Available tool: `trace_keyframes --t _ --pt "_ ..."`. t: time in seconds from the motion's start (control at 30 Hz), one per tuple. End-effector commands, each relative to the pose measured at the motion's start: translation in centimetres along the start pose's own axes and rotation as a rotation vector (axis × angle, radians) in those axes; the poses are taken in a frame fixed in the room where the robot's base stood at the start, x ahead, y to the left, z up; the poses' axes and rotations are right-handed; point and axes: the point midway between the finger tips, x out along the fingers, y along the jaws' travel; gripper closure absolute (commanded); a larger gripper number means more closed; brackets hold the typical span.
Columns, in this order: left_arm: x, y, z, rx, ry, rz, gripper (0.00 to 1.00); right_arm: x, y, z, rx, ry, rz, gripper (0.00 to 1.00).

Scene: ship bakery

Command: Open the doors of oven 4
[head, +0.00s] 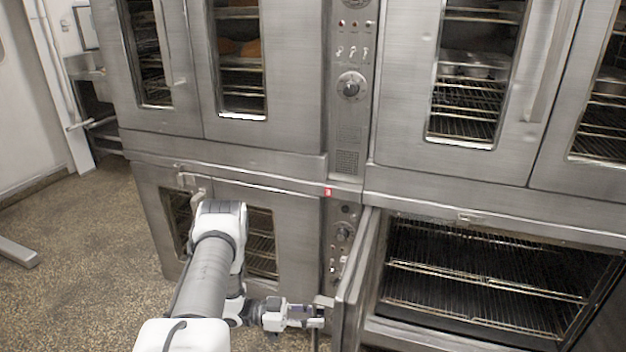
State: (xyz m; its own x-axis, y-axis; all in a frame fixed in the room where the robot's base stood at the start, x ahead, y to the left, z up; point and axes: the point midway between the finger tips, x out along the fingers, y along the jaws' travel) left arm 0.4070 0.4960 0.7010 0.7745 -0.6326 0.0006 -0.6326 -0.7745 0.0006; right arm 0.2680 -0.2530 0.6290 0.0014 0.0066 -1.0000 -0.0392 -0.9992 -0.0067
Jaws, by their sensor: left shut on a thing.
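The lower right oven (470,260) has its left door (355,285) swung outward, seen nearly edge-on, with wire racks showing inside. My left gripper (318,316) is at the outer face of this door, shut on its handle (323,300). The gripper's fingers are small in the view, and the handle is partly hidden by them. The right side of this oven is cut off by the picture edge, so I cannot tell how its right door stands. No readable oven number shows. My right gripper is not in view.
The lower left oven (290,205) has shut doors, partly hidden by my left arm. The upper left oven (290,100) and upper right oven (400,130) are shut. A control panel (342,240) stands beside the open door. The speckled floor (90,240) at left is largely clear.

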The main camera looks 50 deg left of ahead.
Motion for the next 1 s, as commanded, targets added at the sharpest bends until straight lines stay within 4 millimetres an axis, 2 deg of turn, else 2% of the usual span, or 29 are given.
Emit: trace_keyframes --t 0.3,0.33,0.4,0.77,0.87,1.0 --pt "0.0 -0.2 -0.1 0.001 0.001 -0.005 1.0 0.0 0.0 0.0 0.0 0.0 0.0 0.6" --pt "0.0 -0.2 -0.1 0.001 0.001 -0.005 0.7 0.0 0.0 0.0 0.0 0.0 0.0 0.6" --pt "0.1 -0.2 -0.1 0.001 0.001 -0.005 0.49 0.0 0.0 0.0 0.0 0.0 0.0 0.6" --pt "-0.5 -0.1 0.0 0.001 0.0 -0.004 0.49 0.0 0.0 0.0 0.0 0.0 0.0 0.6" --pt "-1.9 -0.1 0.0 0.0 -0.001 -0.005 0.49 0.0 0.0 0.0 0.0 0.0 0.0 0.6" --pt "-5.4 -0.1 0.1 0.002 -0.002 -0.006 0.49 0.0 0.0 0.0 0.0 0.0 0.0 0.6"
